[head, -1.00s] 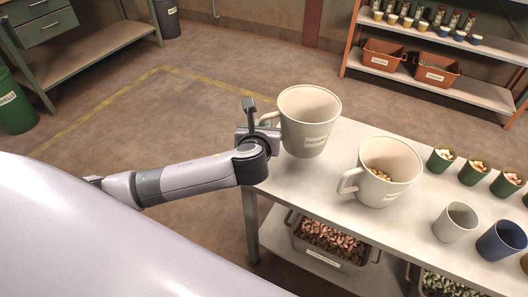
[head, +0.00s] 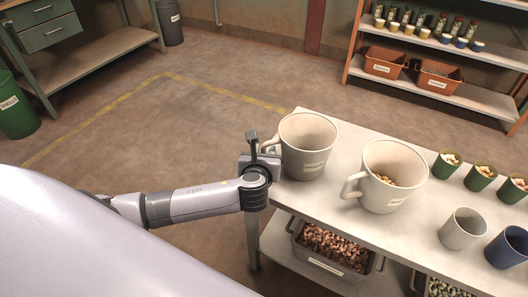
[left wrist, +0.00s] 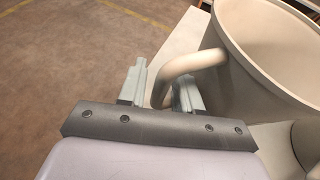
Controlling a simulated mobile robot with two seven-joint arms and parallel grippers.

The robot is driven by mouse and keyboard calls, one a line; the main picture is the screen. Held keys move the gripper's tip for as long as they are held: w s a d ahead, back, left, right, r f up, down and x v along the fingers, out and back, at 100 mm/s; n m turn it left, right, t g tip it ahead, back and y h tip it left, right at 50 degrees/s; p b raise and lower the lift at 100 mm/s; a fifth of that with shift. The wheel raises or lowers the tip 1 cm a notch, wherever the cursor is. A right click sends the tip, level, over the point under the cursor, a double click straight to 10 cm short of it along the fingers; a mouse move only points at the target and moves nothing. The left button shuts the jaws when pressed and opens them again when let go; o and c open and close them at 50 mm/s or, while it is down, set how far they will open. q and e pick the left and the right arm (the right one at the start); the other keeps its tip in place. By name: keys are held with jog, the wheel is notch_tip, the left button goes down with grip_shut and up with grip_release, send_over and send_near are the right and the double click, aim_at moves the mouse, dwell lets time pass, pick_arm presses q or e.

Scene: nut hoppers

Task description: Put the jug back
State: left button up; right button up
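A large grey-beige jug (head: 305,150) with a label stands upright on the table (head: 330,205), near its far-left corner. It looks empty from what shows of its inside. My left gripper (head: 268,152) is at the jug's handle, on its left side. In the left wrist view, my left gripper (left wrist: 160,90) has its fingers apart, with the jug's handle (left wrist: 190,62) between them. A gap shows between the left finger and the handle. The jug's body (left wrist: 265,60) fills the right side there. My right gripper is not in view.
A second jug (head: 385,195) holding nuts stands close on the right. Grey (head: 462,230) and blue (head: 508,247) cups and several green cups (head: 447,165) stand farther right. A bin of nuts (head: 330,268) sits on the lower shelf.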

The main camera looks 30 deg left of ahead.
pick_arm(q)
jog(key=shift+o, duration=0.2)
jog(key=shift+r, duration=0.1)
jog(key=shift+s+r, duration=0.1)
jog(key=shift+s, duration=0.1)
jog(key=p+v, duration=0.2)
jog(key=v, duration=0.9)
jog(key=s+d+f+n+g+h, duration=0.3)
jog(key=s+d+f+n+h, duration=0.45)
jog(key=n, duration=0.75)
jog(key=s+a+f+n, duration=0.5)
jog(key=s+a+n, duration=0.1)
jog(key=n, duration=0.9)
jog(key=shift+s+f+t, duration=0.15)
jog(key=shift+s+t, duration=0.15)
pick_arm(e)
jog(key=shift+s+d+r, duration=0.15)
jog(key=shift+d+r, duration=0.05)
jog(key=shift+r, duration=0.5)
pick_arm(q)
jog(key=shift+y, duration=0.25)
